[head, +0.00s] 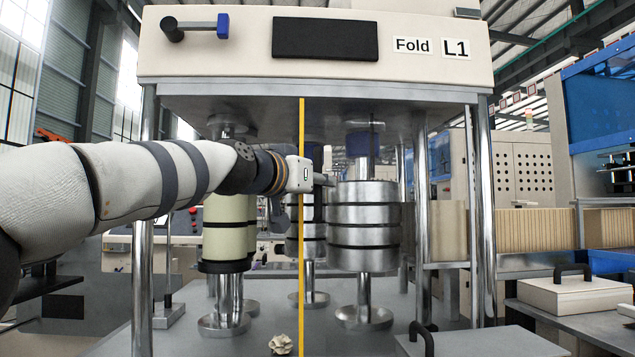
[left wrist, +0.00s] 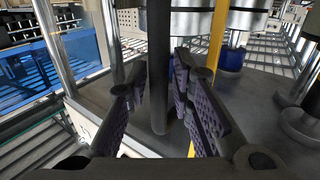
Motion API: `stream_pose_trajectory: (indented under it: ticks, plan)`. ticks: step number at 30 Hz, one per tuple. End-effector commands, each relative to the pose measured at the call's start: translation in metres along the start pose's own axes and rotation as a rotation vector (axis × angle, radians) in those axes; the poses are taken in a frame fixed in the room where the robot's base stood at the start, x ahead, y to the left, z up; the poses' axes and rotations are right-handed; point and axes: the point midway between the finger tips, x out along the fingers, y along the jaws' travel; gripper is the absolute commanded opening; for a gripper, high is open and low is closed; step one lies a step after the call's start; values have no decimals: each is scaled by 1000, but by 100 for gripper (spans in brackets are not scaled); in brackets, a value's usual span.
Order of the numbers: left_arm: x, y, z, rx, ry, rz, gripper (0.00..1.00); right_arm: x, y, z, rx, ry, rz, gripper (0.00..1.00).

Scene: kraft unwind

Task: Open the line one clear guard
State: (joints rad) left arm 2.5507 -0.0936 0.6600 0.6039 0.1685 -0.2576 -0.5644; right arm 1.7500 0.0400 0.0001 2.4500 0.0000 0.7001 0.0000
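The line one machine stands ahead, with a "Fold L1" label (head: 432,46) on its cream top housing. A yellow vertical strip (head: 301,245) runs down its front, and it also shows in the left wrist view (left wrist: 216,35). The clear panel itself is hard to make out. My left gripper (head: 325,181) reaches in from the left, in front of the strip. In the left wrist view its purple-padded fingers (left wrist: 158,85) are open, with a dark upright bar (left wrist: 158,45) between them. Whether they touch the bar is unclear. My right gripper is not in view.
Metal rollers (head: 364,215) and a cream roller (head: 226,225) stand inside the machine. Chrome posts (head: 482,230) bound its front corners. Crumpled paper (head: 280,344) lies on the deck. A cream box with a black handle (head: 575,294) sits at the right.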

Motion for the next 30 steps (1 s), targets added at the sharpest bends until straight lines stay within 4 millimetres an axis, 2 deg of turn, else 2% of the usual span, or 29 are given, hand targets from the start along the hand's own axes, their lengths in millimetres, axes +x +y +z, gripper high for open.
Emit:
stream_pose_trajectory:
  ticks: [4,8,21,25,30]
  plan:
    - [-4,-2,-1,0,0,-2,21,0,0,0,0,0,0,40]
    - [-20,-3,-2,-2,0,-3,21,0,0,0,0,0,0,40]
    - [-109,-1,-2,-1,2,-1,21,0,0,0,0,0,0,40]
    - [-119,-1,0,-1,1,-1,21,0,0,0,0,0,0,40]
    - [-121,0,0,0,0,0,21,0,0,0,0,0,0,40]
